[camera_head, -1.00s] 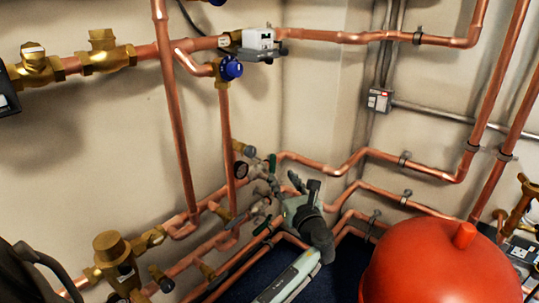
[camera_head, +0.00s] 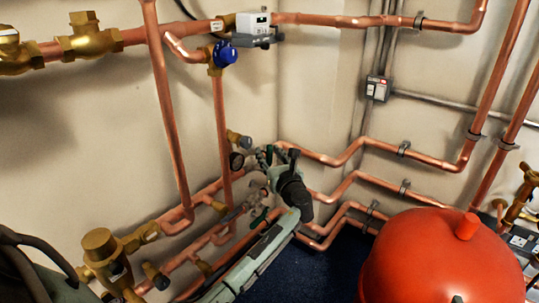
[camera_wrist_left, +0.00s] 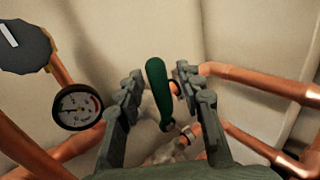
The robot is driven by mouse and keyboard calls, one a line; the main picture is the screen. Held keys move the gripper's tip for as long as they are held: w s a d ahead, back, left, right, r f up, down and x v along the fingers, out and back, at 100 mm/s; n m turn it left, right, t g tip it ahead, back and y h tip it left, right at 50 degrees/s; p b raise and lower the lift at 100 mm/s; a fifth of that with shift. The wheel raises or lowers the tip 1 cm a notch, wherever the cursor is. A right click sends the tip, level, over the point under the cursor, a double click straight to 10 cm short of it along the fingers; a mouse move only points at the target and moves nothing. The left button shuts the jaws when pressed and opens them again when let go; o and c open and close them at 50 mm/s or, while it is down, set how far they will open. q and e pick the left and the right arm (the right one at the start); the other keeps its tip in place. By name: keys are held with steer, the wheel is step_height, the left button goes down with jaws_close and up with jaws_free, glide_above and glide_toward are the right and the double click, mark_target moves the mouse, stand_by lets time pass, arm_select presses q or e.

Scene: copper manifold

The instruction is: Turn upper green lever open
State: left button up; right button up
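The upper green lever (camera_wrist_left: 159,92) stands nearly upright in the left wrist view, between the two fingers of my left gripper (camera_head: 266,157). The fingers are apart, one on each side of the lever, with visible gaps. I cannot tell any contact. In the head view my left gripper is at the valve cluster by the wall corner and largely hides the upper lever. A lower green lever (camera_head: 259,217) shows below it, beside my arm. My right gripper is not in view.
A round pressure gauge (camera_wrist_left: 77,107) sits left of the gripper; it also shows in the head view (camera_head: 236,161). Copper pipes (camera_head: 345,158) run along both walls. A blue-handled valve (camera_head: 224,54) is above. A large red tank (camera_head: 430,260) stands at right.

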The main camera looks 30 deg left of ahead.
arm_select(q)
jaws_close()
stand_by(0.5)
